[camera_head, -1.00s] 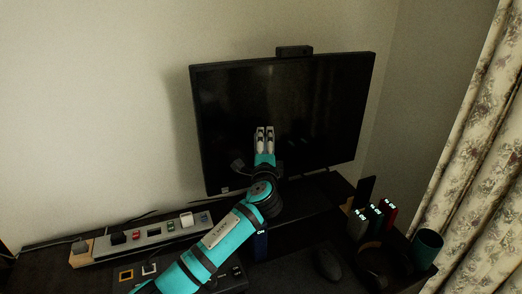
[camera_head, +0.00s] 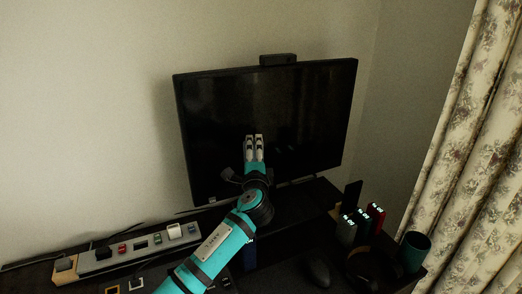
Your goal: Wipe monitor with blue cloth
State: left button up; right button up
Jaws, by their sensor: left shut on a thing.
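The black monitor (camera_head: 300,110) stands upright at the back of the dark desk, its screen facing me. My left gripper (camera_head: 254,140) is in front of the lower middle of the screen, fingers pointing up. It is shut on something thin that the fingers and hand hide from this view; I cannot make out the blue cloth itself. Whether it touches the screen, I cannot tell. My right gripper is out of view.
A small black box (camera_head: 278,60) sits on top of the monitor. A grey strip with small items (camera_head: 140,245) lies at left. Several lit upright blocks (camera_head: 362,222), a teal cup (camera_head: 415,250) and a dark mouse (camera_head: 318,272) are at right. A floral curtain (camera_head: 462,150) hangs at far right.

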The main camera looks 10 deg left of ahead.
aim_at(244, 154)
pick_arm(q)
jog(key=shift+s+a, duration=0.35)
jog(key=shift+a, duration=0.15)
jog(key=shift+s+a+r+p, duration=0.1)
jog(key=shift+s+a+p, duration=0.4)
jog(key=shift+a+p, duration=0.3)
jog(key=shift+s+a+p, duration=0.4)
jog(key=shift+s+a, duration=0.2)
jog(key=shift+a, duration=0.25)
jog(key=shift+s+a+p, duration=0.45)
jog(key=shift+s+a, duration=0.1)
jog(key=shift+a, duration=0.25)
jog(key=shift+s+a+p, duration=0.4)
jog(key=shift+s+a, duration=0.2)
jog(key=shift+a, duration=0.25)
jog(key=shift+s+d, duration=0.4)
jog(key=shift+s, duration=0.05)
jog(key=shift+s+d+p, duration=0.3)
jog(key=shift+s+d, duration=0.4)
jog(key=shift+s, duration=0.3)
jog(key=shift+s+d+p, duration=0.3)
jog(key=shift+s+d, duration=0.35)
jog(key=shift+s, duration=0.35)
jog(key=shift+s+d, duration=0.4)
jog(key=shift+s, duration=0.25)
jog(key=shift+s+d, duration=0.4)
jog(key=shift+s, duration=0.2)
